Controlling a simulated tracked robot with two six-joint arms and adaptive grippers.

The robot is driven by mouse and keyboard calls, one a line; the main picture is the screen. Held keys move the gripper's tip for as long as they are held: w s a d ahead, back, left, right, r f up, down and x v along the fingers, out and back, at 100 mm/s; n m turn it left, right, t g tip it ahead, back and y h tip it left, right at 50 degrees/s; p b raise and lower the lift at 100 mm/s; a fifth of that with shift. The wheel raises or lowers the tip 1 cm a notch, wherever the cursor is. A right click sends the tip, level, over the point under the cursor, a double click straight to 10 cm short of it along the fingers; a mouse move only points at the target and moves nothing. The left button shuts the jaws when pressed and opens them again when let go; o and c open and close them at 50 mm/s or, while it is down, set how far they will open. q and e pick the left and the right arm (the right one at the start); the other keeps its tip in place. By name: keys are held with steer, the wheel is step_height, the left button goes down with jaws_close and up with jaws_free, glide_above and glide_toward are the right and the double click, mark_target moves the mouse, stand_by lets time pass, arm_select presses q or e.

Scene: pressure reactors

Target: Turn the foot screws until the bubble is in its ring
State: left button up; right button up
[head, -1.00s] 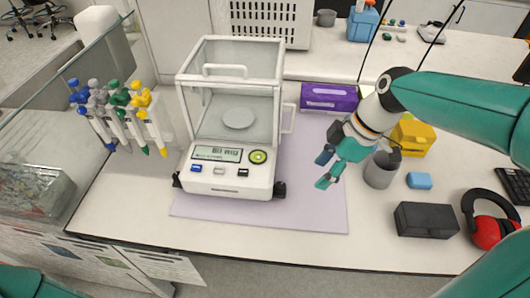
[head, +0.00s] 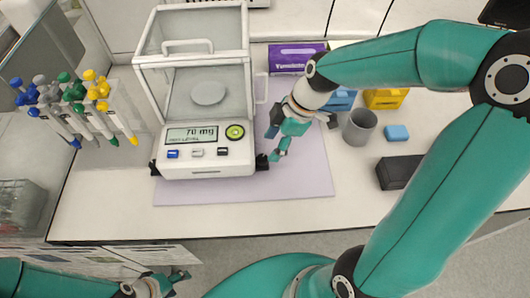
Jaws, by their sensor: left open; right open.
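The balance (head: 204,163) is a white box with a glass draft shield, a round pan (head: 208,92) and a display that seems to read "70 mg". A round green-ringed spot (head: 235,132) beside the display looks like the bubble level; the bubble's place in it is too small to tell. Dark foot screws show at the front corners, left (head: 155,168) and right (head: 262,162). My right gripper (head: 277,144) is open, just right of the right foot screw and apparently apart from it. My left gripper (head: 181,276) is open and empty below the bench's front edge.
The balance stands on a lilac mat (head: 240,192). Pipettes (head: 75,105) hang on the left. The mat's front is clear.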

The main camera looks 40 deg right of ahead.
mark_target(264, 157)
steer(key=shift+x, duration=2.7)
jaws_close()
steer(key=shift+w+f+m+b, duration=0.1)
steer(key=shift+m+b, duration=0.4)
steer(key=shift+a+m+t+b, duration=0.1)
steer(key=shift+m+t+b, duration=0.4)
steer(key=shift+m, duration=0.4)
steer(key=shift+r, duration=0.2)
steer(key=shift+c, duration=1.1)
jaws_free()
steer(key=shift+o, duration=1.1)
